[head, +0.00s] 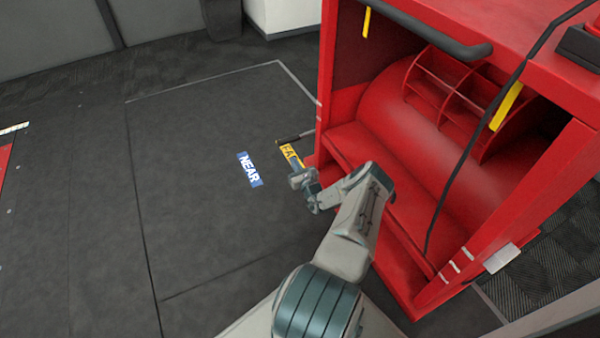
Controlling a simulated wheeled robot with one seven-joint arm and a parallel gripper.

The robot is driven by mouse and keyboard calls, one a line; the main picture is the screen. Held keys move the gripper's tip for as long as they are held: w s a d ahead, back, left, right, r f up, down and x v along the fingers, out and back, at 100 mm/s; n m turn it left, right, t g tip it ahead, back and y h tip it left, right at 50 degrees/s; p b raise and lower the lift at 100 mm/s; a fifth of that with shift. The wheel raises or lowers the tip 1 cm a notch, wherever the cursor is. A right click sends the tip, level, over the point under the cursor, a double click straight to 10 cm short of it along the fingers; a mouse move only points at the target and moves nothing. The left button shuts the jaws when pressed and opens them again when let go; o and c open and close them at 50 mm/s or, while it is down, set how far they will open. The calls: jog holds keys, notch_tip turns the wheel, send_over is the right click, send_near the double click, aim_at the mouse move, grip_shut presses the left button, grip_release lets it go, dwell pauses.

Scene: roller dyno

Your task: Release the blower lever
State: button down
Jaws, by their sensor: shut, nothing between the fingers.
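The red blower cabinet (345,155) stands at the right with its front open. A short dark lever (294,137) sticks out to the left from low on its left side, with a lighter tip at its end. My gripper (298,179) is shut and empty. It is just in front of the cabinet's lower left corner, nearer to me than the lever, with a visible gap between them. My gripper partly covers the yellow floor label (289,153), which starts with "FA". A blue "NEAR" label (249,170) lies on the floor to the left.
The cabinet has a dark handle bar (447,40) along its top front edge. A black cable (462,165) hangs down across its opening. A light metal plate (501,258) is at its lower right. The dark floor left of the labels is clear.

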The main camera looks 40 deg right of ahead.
aim_at(299, 136)
jog(key=shift+w+d+r+b, duration=0.2)
jog(key=shift+w+r+b, duration=0.1)
jog(key=shift+w+r, duration=0.65)
jog(key=shift+w+d+r+b, duration=0.25)
jog(key=shift+w+r, duration=0.4)
jog(key=shift+r, duration=0.45)
